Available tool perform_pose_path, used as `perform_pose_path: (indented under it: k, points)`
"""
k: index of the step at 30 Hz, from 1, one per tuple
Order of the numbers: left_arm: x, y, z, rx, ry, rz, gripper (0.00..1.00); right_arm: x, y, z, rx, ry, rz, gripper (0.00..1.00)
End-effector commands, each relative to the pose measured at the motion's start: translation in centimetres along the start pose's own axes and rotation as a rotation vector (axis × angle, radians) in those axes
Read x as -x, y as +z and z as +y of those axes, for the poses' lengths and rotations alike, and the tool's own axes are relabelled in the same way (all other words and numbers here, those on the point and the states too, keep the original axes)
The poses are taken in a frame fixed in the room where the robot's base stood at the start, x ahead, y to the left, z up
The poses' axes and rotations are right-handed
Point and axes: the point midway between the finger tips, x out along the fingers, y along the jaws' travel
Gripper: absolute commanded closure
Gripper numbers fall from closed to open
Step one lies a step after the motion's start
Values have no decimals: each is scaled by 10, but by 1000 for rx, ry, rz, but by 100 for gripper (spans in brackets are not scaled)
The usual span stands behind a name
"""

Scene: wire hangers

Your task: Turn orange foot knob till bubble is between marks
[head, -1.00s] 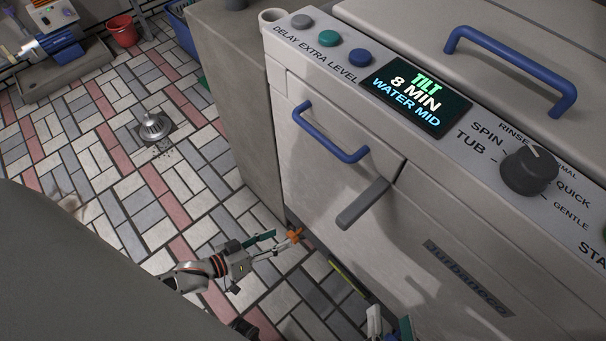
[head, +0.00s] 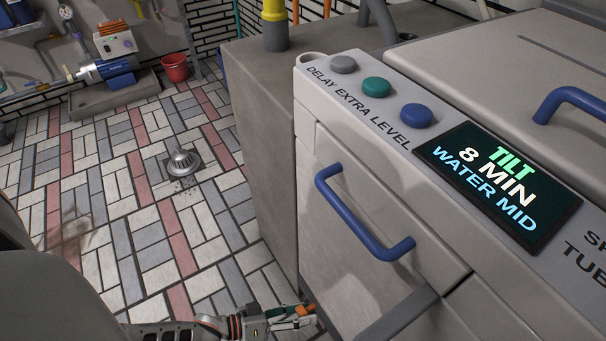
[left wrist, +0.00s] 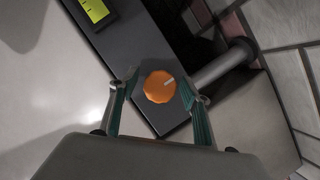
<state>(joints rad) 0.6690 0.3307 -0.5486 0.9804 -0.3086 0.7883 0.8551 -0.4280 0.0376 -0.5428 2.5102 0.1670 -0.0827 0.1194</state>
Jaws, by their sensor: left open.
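The orange foot knob (left wrist: 159,87), with a pale line on its face, sits at the end of a dark grey bar low on the washer. In the left wrist view my left gripper (left wrist: 158,97) is open, with one teal finger on each side of the knob. I cannot tell whether either finger touches it. In the head view the left gripper (head: 294,317) is at the washer's lower front corner, by the orange knob (head: 306,310). A yellow-green level vial (left wrist: 95,9) shows at the top edge, cut off; its bubble is not clear. The display (head: 497,183) reads TILT.
The washer front has a blue drawer handle (head: 362,222) above the left gripper. A grey cylindrical foot (left wrist: 222,64) lies right of the knob. A grey cabinet (head: 262,150) stands beside the washer. A metal floor drain (head: 183,162) sits on open tiled floor.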

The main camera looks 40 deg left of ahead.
Motion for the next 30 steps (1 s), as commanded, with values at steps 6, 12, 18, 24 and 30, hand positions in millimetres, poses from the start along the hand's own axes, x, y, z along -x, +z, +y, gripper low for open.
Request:
perform_pose_path:
  k: [6, 12, 18, 24, 30]
  points:
    - [-2, 0, 0, -1, 0, 0, 52, 0, 0, -1, -9, -1, 2, 60]
    - [-2, -1, 0, -1, 0, 0, 84, 0, 0, -1, -9, -1, 2, 60]
    - [-2, -1, 0, -2, -1, 1, 91, 0, 0, -1, -7, -2, 2, 60]
    - [-3, -3, 1, -37, -14, 3, 91, 0, -3, -2, 17, -4, 3, 60]
    - [-4, -4, 2, -137, -55, 5, 91, 0, -9, -1, 90, -2, -4, 60]
